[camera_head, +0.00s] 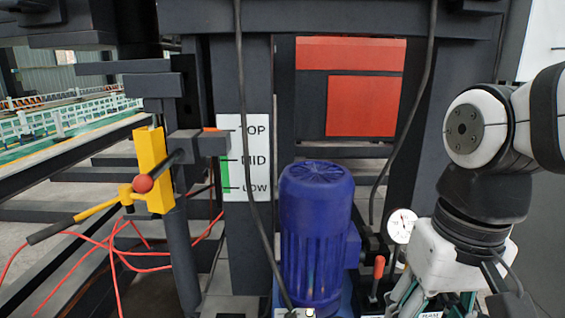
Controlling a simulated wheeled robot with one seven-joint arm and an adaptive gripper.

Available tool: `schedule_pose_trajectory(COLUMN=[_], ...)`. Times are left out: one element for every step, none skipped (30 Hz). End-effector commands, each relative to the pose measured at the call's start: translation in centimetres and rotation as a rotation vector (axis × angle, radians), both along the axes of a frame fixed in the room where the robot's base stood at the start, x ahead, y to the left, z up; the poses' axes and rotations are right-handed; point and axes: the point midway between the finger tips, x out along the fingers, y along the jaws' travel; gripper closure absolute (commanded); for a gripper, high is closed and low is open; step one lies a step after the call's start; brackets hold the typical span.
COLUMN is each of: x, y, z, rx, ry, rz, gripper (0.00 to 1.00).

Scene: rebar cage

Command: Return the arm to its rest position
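My arm (490,150) enters from the right side, with white and black links bent downward. Its lower end is a white housing at the bottom right, right of the blue motor. My gripper (432,292) seems to be the part below it, with dark and teal pieces running into the bottom edge. Its fingertips are cut off, so I cannot tell whether it is open or shut, or whether it holds anything.
The blue motor (316,230) stands centre front. A pressure gauge (401,226) and a red-handled valve (379,267) sit close left of my arm. A yellow lever bracket (153,170) and a TOP/MID/LOW scale (245,145) stand left. Dark cables hang in front.

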Motion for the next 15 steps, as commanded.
schedule_pose_trajectory(x=[-1.7, -2.6, -3.7, -4.5, -5.2, -6.1, -6.7, -7.3, -8.1, -8.6, -9.1, -9.8, -10.3, -10.8, -11.4], y=[-0.5, -0.7, -1.0, -1.2, -1.4, -1.6, -1.7, -1.8, -1.9, -2.0, -2.1, -2.2, -2.3, -2.4, -2.5], z=[0.1, 0.1, 0.0, 0.0, -0.1, -0.3, -0.4, -0.5, -0.7, -0.8, -0.9, -1.1, -1.3, -1.4, -1.7], rx=[-0.003, -0.006, -0.010, -0.013, -0.015, -0.019, -0.021, -0.024, -0.027, -0.029, -0.032, -0.035, -0.037, -0.040, -0.043], ry=[-0.011, -0.011, -0.013, -0.015, -0.014, -0.016, -0.017, -0.018, -0.019, -0.020, -0.021, -0.021, -0.022, -0.023, -0.023], rz=[-0.003, -0.005, -0.004, -0.003, -0.004, -0.005, -0.005, -0.005, -0.006, -0.006, -0.006, -0.007, -0.008, -0.009, -0.011], gripper=[0.51, 0.51, 0.51, 0.51, 0.51, 0.51, 0.51, 0.51, 0.51, 0.51, 0.51, 0.51, 0.51, 0.51, 0.51])
